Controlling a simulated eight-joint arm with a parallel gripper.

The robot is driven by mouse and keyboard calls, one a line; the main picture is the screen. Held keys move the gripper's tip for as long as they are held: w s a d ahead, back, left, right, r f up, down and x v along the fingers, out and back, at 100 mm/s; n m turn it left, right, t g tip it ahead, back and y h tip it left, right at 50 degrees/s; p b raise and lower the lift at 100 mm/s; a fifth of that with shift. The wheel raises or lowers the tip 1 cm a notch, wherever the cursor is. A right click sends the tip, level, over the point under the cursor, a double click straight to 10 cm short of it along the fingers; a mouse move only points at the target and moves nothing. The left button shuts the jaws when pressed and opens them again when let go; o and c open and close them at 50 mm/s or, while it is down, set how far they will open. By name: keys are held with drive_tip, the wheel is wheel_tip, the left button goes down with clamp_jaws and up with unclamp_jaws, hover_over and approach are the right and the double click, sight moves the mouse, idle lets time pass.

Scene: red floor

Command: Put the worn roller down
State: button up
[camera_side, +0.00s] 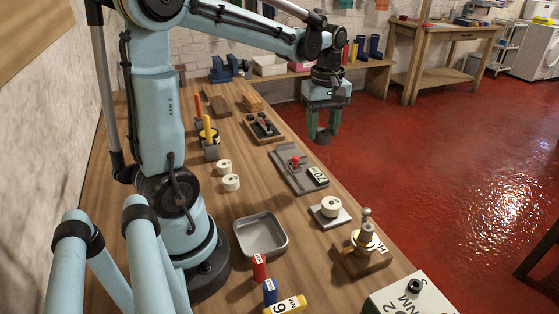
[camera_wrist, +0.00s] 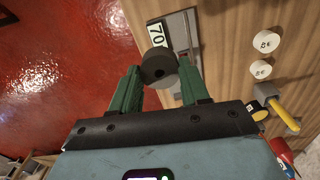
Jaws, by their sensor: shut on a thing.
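My gripper (camera_side: 322,128) has green fingers and is shut on a dark grey roller (camera_side: 323,139), held in the air. In the side view the gripper hangs beyond the bench's far edge, against the red floor. The plate (camera_side: 287,171) with a red knob lies on the bench nearer the camera. Wear marks are too small to tell.
Two white rollers (camera_side: 223,167) (camera_side: 231,183) stand on the wooden bench. Another white roller (camera_side: 331,207) sits on a small grey plate. An empty metal tray (camera_side: 240,240) is nearer. A dark tool tray (camera_side: 262,128) and a yellow-handled tool (camera_side: 208,128) are further back.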

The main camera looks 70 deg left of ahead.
drive_tip(key=shift+s+a+f+n, duration=0.1)
drive_tip(key=shift+a+f+n, duration=0.1)
drive_tip(key=shift+a+n, duration=0.4)
drive_tip(key=shift+s+a+f+n, duration=0.1)
drive_tip(key=shift+a+f+n, duration=0.1)
drive_tip(key=shift+a+n, duration=0.4)
drive_tip(key=shift+d, duration=0.1)
drive_tip(key=a+f, duration=0.2)
drive_tip(key=a, duration=0.1)
drive_tip(key=s+a+f, duration=0.1)
drive_tip(key=a+f, duration=0.1)
drive_tip(key=a, duration=0.2)
drive_tip(key=a+f, duration=0.3)
drive_tip(key=a, duration=0.1)
drive_tip(key=shift+s+a, duration=0.15)
drive_tip(key=shift+s, duration=0.15)
wheel_tip(320, 180, down, 3)
drive_tip(key=shift+a+f, duration=0.1)
drive_tip(key=shift+c, duration=0.5)
drive_tip(key=shift+f, duration=0.25)
clamp_jaws()
drive_tip(key=o, duration=1.1)
unclamp_jaws()
drive_tip(key=shift+f, duration=0.15)
